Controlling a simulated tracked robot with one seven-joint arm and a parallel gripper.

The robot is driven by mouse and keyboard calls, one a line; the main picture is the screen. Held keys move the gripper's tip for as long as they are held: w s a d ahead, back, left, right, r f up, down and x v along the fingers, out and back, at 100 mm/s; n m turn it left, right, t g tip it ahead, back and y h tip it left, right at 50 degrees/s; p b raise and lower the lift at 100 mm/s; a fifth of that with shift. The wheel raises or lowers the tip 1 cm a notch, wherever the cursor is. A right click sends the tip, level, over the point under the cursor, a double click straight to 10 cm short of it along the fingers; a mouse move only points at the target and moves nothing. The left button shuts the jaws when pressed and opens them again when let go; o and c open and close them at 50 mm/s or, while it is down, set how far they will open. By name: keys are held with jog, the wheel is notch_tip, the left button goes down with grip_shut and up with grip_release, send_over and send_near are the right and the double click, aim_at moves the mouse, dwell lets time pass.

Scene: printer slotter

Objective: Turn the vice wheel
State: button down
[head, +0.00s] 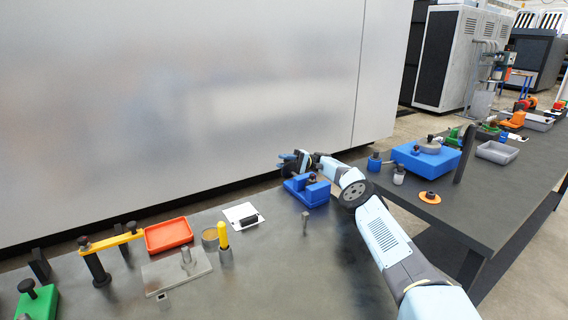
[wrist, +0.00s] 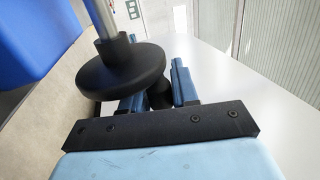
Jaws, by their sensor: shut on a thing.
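The blue vice (head: 308,191) stands near the far edge of the nearer table; its blue body (wrist: 38,35) also fills the upper left of the wrist view. The black vice wheel (wrist: 122,70) sits on a bright metal shaft in the wrist view. My gripper (wrist: 160,88) is at the wheel's right side, with a dark knob between its two blue fingers, and is shut on it. In the head view my gripper (head: 298,160) is just behind the vice, and the grip itself is too small to make out.
On the nearer table are a red tray (head: 168,234), a yellow-handled tool (head: 223,234), a grey plate (head: 172,272) and a yellow bar (head: 110,241). A second table (head: 455,203) at right carries several parts. A large grey panel (head: 180,90) stands behind.

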jog(key=shift+s+a+f, duration=0.15)
jog(key=shift+f, duration=0.15)
jog(key=c, duration=1.3)
grip_release()
jog(key=o, duration=0.4)
jog(key=shift+r, duration=0.1)
jog(key=shift+c, duration=0.2)
jog(key=shift+r, duration=0.1)
